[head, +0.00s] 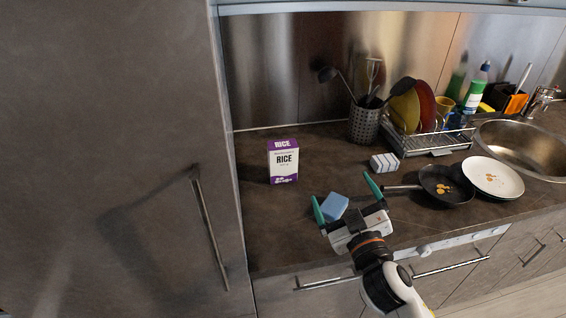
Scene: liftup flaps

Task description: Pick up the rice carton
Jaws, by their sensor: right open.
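The rice carton (284,161) is a small white and purple box marked "RICE". It stands upright on the dark countertop, towards the left end near the tall cabinet. My right gripper (345,192) is open, with its two green-tipped fingers spread apart. It is in front of the carton and to its right, apart from it, and holds nothing. A blue sponge (334,207) shows between the fingers; I cannot tell whether they touch it. My left gripper is not in view.
A tall cabinet (120,120) bounds the counter on the left. A striped cloth or sponge (385,162), a utensil holder (364,125), a dish rack (432,143), a black pan (445,185), a white plate (492,178) and the sink (520,145) are to the right. Counter around the carton is clear.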

